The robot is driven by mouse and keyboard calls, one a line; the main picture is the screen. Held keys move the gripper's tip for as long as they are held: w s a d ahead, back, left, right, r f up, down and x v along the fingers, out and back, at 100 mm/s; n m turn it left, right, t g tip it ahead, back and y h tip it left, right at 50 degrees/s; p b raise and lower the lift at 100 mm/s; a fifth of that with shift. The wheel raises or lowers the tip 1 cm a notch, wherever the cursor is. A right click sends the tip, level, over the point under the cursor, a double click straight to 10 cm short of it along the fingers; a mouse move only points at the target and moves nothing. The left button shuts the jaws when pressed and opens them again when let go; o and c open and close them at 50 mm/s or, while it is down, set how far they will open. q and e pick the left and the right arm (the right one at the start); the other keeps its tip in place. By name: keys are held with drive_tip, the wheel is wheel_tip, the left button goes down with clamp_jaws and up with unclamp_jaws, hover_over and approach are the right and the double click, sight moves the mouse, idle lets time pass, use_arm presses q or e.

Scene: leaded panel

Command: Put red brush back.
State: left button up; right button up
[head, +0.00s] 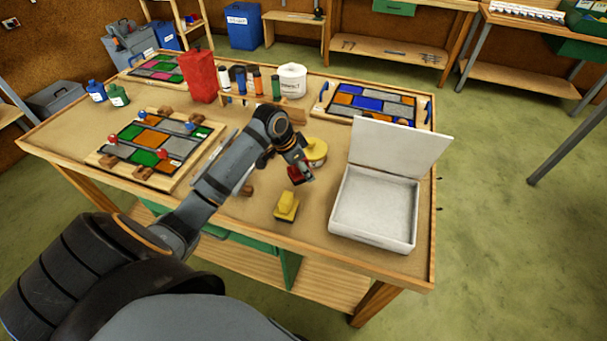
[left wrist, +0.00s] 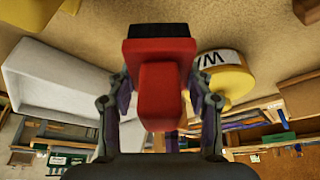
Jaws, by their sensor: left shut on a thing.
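My left gripper (head: 301,175) is shut on the red brush (head: 297,171), above the table between the yellow tin and the yellow brush. In the left wrist view the red brush (left wrist: 160,75) sits between the two fingers of my left gripper (left wrist: 160,100), its dark bristle end away from the palm. A yellow brush (head: 287,206) lies on the table just in front of the held brush. A round yellow tin (head: 317,153) with a pale label stands just behind; it also shows in the left wrist view (left wrist: 228,80). My right gripper is out of view.
An open white box (head: 372,238) stands at the table's right, its lid raised. Leaded panels lie at left (head: 150,143) and back right (head: 368,102). Bottles, a white tub (head: 292,80) and a red container (head: 201,78) stand behind. Bare table (head: 245,215) lies left of the yellow brush.

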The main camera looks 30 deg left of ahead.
sight(289, 172)
use_arm(q)
drive_tip(key=shift+w+a+f, duration=0.15)
drive_tip(key=shift+f, duration=0.15)
wheel_tip(289, 172, down, 3)
drive_tip(key=shift+r+p, duration=0.2)
drive_tip(key=shift+p, duration=0.3)
drive_tip(key=shift+f, duration=0.15)
drive_tip(key=shift+f, duration=0.15)
drive_tip(key=o, duration=1)
drive_tip(key=v, duration=1.2)
drive_tip(key=shift+r+b, duration=0.25)
drive_tip(key=shift+b, duration=0.15)
